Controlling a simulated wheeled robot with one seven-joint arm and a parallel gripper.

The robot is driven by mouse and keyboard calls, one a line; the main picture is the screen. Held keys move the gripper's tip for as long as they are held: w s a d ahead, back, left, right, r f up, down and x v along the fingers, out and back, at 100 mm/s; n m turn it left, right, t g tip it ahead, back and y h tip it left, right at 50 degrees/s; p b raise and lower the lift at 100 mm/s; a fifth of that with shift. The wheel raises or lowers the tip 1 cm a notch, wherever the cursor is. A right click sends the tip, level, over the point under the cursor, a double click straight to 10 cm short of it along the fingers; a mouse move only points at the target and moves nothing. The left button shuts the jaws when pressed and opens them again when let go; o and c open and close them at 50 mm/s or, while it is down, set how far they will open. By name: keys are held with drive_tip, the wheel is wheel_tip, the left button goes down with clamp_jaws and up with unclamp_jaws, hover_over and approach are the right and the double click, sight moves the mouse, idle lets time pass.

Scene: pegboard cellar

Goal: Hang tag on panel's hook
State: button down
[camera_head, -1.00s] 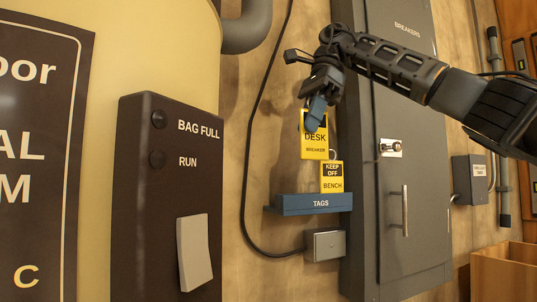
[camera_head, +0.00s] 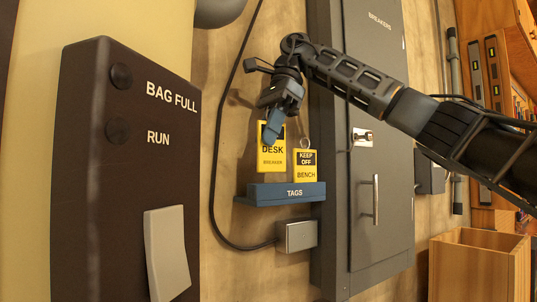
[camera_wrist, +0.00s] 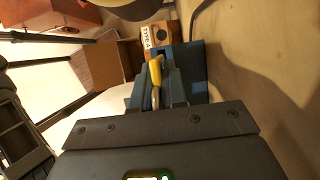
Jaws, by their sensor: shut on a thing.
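My gripper (camera_head: 272,128) is shut on the yellow and black DESK BREAKER tag (camera_head: 271,158). It holds the tag by its upper part, upright, in front of the wall above the left part of the blue TAGS shelf (camera_head: 262,196). In the wrist view the tag (camera_wrist: 155,70) shows edge-on between the blue fingers, with its metal ring (camera_wrist: 155,97) towards the wrist. The tall grey BREAKERS panel (camera_head: 390,235) is closed, right of the shelf. A silver fitting (camera_head: 362,137) sits on its door; I cannot make out a hook shape there.
A KEEP OFF BENCH tag (camera_head: 305,168) with a ring stands on the shelf, just right of the held tag. A dark BAG FULL/RUN box (camera_head: 110,200) juts out at the left. The panel has a bar handle (camera_head: 376,200). A wooden bin (camera_head: 478,262) stands lower right.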

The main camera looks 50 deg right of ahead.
sight(268, 158)
drive_tip(key=shift+f+p, duration=0.55)
drive_tip(key=shift+f, duration=1.85)
drive_tip(key=shift+f, duration=0.15)
drive_tip(key=c, duration=1.2)
unclamp_jaws()
drive_tip(key=shift+o, duration=0.2)
drive_tip(key=shift+f+b, duration=0.1)
drive_tip(key=shift+b, duration=0.2)
drive_tip(key=v, duration=0.8)
drive_tip(key=shift+d+f+b, duration=0.1)
drive_tip(key=shift+b, duration=0.25)
